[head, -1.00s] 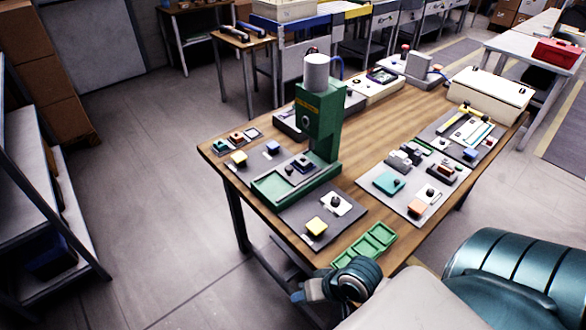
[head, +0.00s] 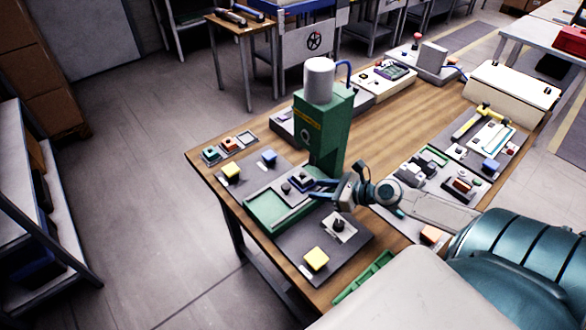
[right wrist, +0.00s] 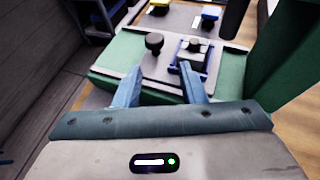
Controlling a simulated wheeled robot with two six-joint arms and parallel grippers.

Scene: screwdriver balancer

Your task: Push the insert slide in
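The insert slide (head: 268,194) is a light grey plate with a black knob on the green base of the press (head: 320,125). It also shows in the right wrist view (right wrist: 135,66), with the black knob (right wrist: 154,42) and a blue-framed nest (right wrist: 193,58) holding a grey and dark piece. My right gripper (head: 318,189) is at the press base, on the right side of the slide. In the right wrist view my right gripper (right wrist: 160,82) is open and empty, fingers apart, pointing at the slide on the knob's near side. Contact cannot be told. My left gripper is out of view.
A grey mat with a yellow block (head: 316,259) and a black knob (head: 338,226) lies in front of the base. Yellow (head: 232,172) and blue (head: 268,157) blocks stand behind it. Another mat with parts (head: 440,175) is to the right. The press column stands close beside my right gripper.

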